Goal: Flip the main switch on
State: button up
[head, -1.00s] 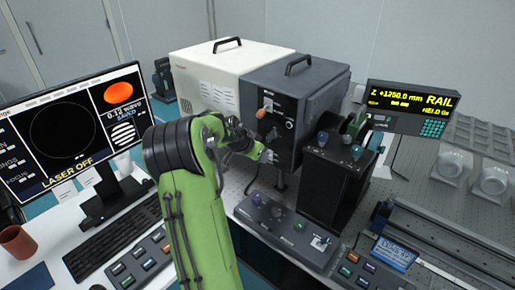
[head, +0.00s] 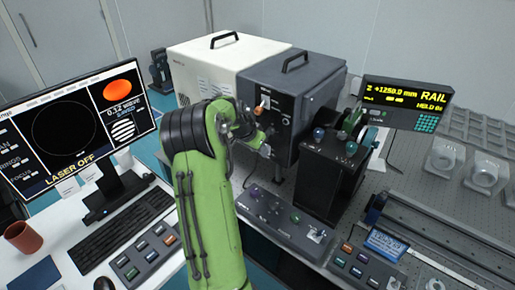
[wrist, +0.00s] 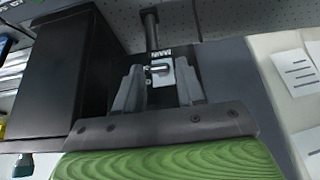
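The main switch (wrist: 160,70) is a small metal toggle on a light plate, beside a label reading MAIN that appears upside down in the wrist view. It is low on the front of the dark grey box (head: 312,100). My gripper (wrist: 158,78) is open, with one finger on each side of the switch plate and nothing held. I cannot tell whether a finger touches the toggle. In the head view my gripper (head: 267,149) is at the box's lower front and hides the switch. The monitor (head: 75,125) reads LASER OFF.
An orange knob (head: 262,104) sits on the box front just above my gripper. A black unit with coloured knobs (head: 335,165) stands close on the right. A low control panel (head: 285,222) lies below. A white housing (head: 222,62) adjoins the box on the left.

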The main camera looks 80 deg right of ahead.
jog(key=shift+o, duration=0.9)
jog(key=p+v, duration=0.1)
jog(key=v, duration=1.4)
jog(key=shift+a+r+p, duration=0.15)
jog(key=shift+r+p, duration=0.2)
jog(key=shift+w, duration=0.1)
